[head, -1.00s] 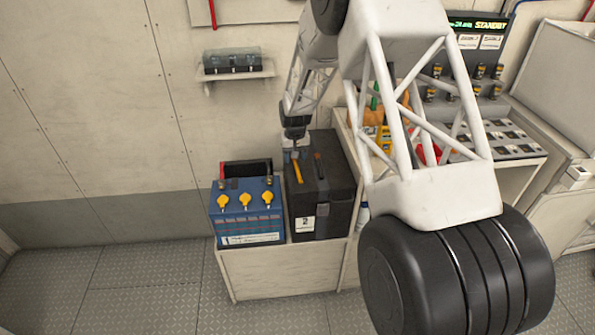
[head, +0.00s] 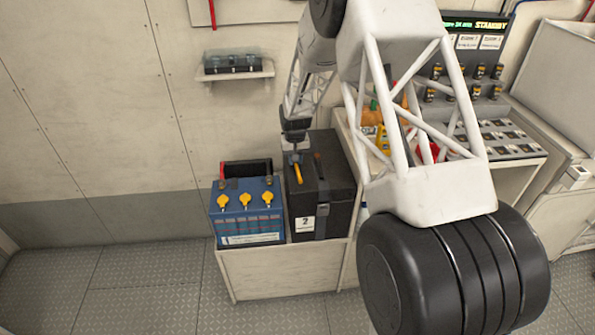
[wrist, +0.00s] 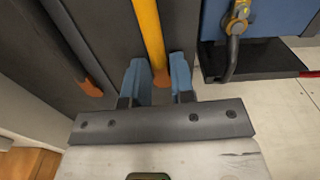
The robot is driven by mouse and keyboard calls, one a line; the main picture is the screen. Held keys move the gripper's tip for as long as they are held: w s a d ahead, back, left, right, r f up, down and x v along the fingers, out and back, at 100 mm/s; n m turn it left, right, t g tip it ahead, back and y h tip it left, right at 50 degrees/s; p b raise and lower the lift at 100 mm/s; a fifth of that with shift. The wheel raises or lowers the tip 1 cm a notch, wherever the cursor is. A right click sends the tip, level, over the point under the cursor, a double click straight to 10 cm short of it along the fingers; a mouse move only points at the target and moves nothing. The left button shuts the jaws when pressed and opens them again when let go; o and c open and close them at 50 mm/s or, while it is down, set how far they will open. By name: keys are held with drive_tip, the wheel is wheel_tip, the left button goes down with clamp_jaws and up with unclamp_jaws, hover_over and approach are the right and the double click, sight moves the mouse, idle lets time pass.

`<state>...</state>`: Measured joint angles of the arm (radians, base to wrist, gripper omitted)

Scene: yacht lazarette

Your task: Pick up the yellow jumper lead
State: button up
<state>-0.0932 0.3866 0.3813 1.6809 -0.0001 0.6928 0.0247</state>
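The yellow jumper lead (head: 298,173) is a short, straight yellow bar on top of the black battery box (head: 332,190). In the wrist view the yellow lead (wrist: 149,32) runs up from a copper-coloured end between the blue fingertips. My gripper (wrist: 159,68) is over that end, one finger on each side, with little or no gap beside the lead. I cannot tell whether the fingers press on it. In the head view my gripper (head: 295,157) is small, above the lead's far end.
A blue battery (head: 246,212) with yellow caps stands left of the black box, both on a low pale stand (head: 280,272). A wall shelf (head: 238,75) and a side bench (head: 510,150) are near.

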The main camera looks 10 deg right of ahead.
clamp_jaws()
drive_tip(key=shift+r, duration=0.75)
wheel_tip(320, 180, up, 2)
drive_tip(key=shift+r, duration=0.15)
drive_tip(key=s+d+r, duration=0.1)
drive_tip(key=s, duration=1.5)
drive_tip(key=shift+d, duration=0.25)
drive_tip(key=shift+r, duration=0.1)
